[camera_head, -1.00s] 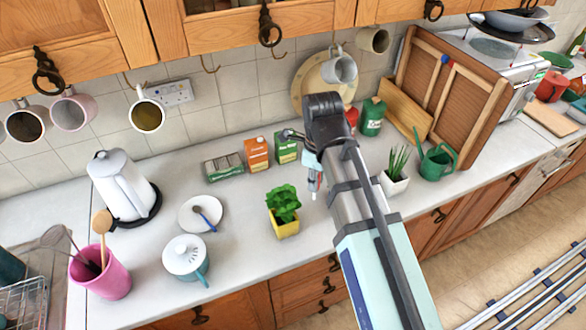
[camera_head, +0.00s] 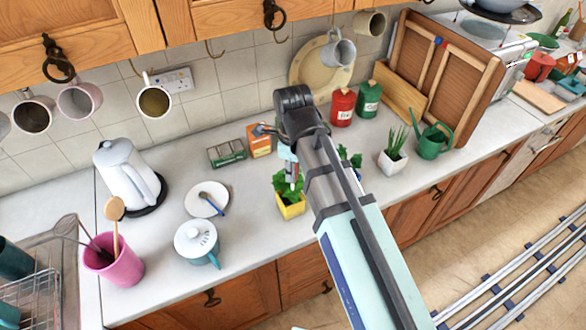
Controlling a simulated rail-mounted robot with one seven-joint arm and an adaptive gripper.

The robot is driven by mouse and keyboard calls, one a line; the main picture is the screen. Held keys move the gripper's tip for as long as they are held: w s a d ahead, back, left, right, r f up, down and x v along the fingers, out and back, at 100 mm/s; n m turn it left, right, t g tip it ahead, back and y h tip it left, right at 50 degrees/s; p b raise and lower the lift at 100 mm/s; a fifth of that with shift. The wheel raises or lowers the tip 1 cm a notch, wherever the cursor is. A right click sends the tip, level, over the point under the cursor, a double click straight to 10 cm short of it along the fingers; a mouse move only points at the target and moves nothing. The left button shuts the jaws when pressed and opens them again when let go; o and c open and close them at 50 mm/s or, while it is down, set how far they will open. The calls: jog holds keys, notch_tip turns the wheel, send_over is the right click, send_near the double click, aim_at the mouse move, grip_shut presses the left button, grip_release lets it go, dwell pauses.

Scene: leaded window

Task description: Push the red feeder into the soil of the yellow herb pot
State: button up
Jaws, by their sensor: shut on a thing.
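The yellow herb pot (camera_head: 291,211) stands upright on the worktop, with a leafy green herb (camera_head: 282,190) in it. My gripper (camera_head: 292,168) points down over the pot, at the right side of the leaves. It is shut on the red feeder (camera_head: 294,178), which is slim, roughly upright and small in the view. The feeder's lower end is among or in front of the leaves, and I cannot tell whether it touches the soil. The soil is hidden by the leaves, and my arm covers the area right of the pot.
A white saucer with a blue spoon (camera_head: 206,199) and a teal-and-white lidded pot (camera_head: 197,243) stand to the left. Boxes (camera_head: 227,153) are behind. A white planter (camera_head: 392,162) and green watering can (camera_head: 434,141) stand right. The worktop between saucer and yellow pot is clear.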

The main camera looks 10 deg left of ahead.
jog(key=shift+f+b, duration=1.15)
jog(key=shift+f, duration=1.6)
jog(key=shift+p, duration=0.65)
jog(key=shift+f+b, duration=1.1)
jog(key=shift+f, duration=1.25)
jog(key=o, duration=0.9)
jog(key=shift+o, duration=0.2)
jog(key=shift+r, duration=0.1)
notch_tip(320, 180, up, 12)
jog(key=shift+f, duration=0.1)
